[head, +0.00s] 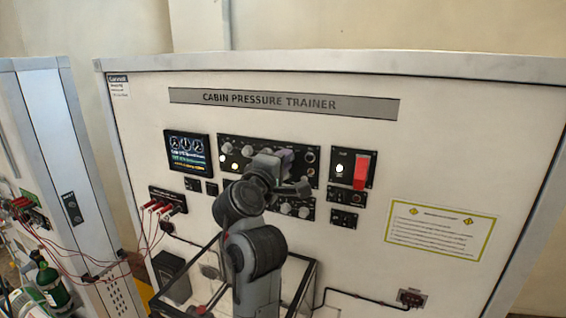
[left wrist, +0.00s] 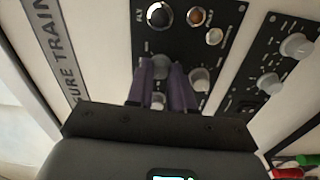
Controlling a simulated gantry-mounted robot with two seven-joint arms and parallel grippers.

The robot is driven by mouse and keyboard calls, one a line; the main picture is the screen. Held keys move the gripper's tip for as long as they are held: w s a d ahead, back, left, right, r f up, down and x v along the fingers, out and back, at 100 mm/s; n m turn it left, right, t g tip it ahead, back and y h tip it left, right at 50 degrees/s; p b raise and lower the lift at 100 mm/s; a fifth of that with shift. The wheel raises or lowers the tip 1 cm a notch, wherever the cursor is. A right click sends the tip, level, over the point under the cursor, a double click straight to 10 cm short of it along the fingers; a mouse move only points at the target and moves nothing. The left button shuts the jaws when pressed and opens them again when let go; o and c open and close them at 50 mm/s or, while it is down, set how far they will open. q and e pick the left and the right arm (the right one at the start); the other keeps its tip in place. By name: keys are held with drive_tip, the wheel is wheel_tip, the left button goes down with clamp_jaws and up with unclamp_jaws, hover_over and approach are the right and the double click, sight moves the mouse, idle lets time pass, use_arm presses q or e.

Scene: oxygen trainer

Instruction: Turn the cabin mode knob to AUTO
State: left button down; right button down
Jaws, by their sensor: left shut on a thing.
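The black control panel (head: 232,147) with round knobs is mounted on the white trainer face, under the "CABIN PRESSURE TRAINER" sign. My left gripper (head: 287,156) reaches the panel's right part and covers some of it in the head view. In the left wrist view its two purple fingers (left wrist: 162,72) are shut on a grey knob (left wrist: 161,62), one on each side. The label by this knob is too small to read, so I cannot tell its name or setting. My right gripper is in neither view.
A black knob (left wrist: 159,15), an amber part (left wrist: 197,16) and a pale knob (left wrist: 200,79) sit close to the fingers. A red switch cover (head: 362,170) is to the right. A clear-sided box (head: 301,290) stands below, and red cables (head: 150,236) hang at left.

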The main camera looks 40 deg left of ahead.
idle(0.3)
use_arm(q)
drive_tip(key=c, duration=1)
unclamp_jaws()
drive_tip(key=p+v, duration=0.3)
drive_tip(key=v, duration=0.7)
drive_tip(key=shift+s+p, duration=0.35)
drive_tip(key=shift+d, duration=0.15)
